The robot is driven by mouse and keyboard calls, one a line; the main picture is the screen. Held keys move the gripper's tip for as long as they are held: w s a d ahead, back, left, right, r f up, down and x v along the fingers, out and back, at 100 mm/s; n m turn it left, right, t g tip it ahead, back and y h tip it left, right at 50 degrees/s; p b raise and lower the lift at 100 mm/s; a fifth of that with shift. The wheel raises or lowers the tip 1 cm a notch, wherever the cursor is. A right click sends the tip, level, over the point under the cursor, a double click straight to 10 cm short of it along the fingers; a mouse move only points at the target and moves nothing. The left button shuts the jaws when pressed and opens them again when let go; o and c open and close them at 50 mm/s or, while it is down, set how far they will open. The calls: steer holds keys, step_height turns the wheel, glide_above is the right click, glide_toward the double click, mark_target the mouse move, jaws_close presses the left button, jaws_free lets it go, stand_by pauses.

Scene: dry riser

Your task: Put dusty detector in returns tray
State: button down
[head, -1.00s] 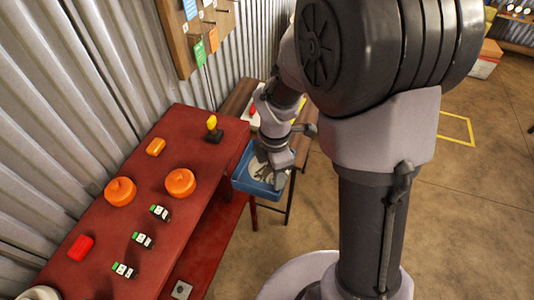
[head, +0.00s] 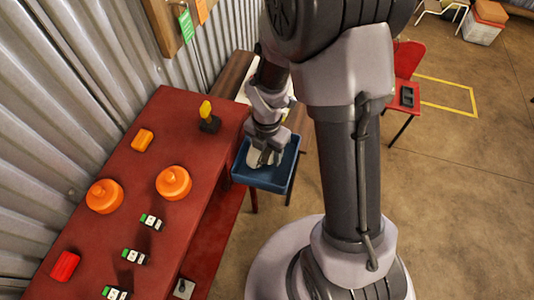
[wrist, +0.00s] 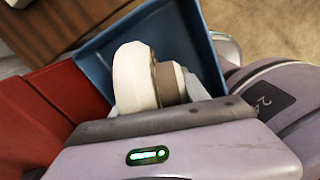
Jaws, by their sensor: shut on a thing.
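The dusty detector (wrist: 136,78) is a round off-white disc with a brownish band, seen edge-on in the wrist view. My gripper (head: 264,157) is shut on it, and one fingertip shows at its right side in the wrist view. The returns tray (head: 287,172) is blue, shallow and open, and stands at the right end of the red bench. It also shows behind the detector in the wrist view (wrist: 187,35). The gripper and detector are over or inside the tray. I cannot tell whether the detector touches its floor. The gripper hides part of the tray.
The red bench (head: 108,150) holds two orange round things (head: 173,183), an orange block (head: 142,140), a red block (head: 65,266), several small labelled modules (head: 151,222) and a yellow-topped item (head: 208,117). A red chair (head: 408,62) stands on open floor at right.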

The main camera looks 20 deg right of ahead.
mark_target(266, 153)
steer(key=shift+f, duration=0.1)
steer(key=c, duration=0.6)
jaws_free()
step_height(266, 153, up, 12)
steer(key=p, duration=0.5)
steer(key=s+a+r+m+t, duration=0.1)
steer(key=s+r+m, duration=0.3)
steer(key=m, duration=0.6)
steer(key=s+a+r+m+t+y, duration=0.1)
steer(key=s+r+m+t, duration=0.2)
steer(key=r+m, duration=0.6)
steer(key=s+a+r+m+t+y, duration=0.1)
steer(key=s+r+m, duration=0.5)
steer(key=m, duration=0.5)
steer(key=shift+a+r+t, duration=0.3)
steer(key=shift+a+t, duration=0.1)
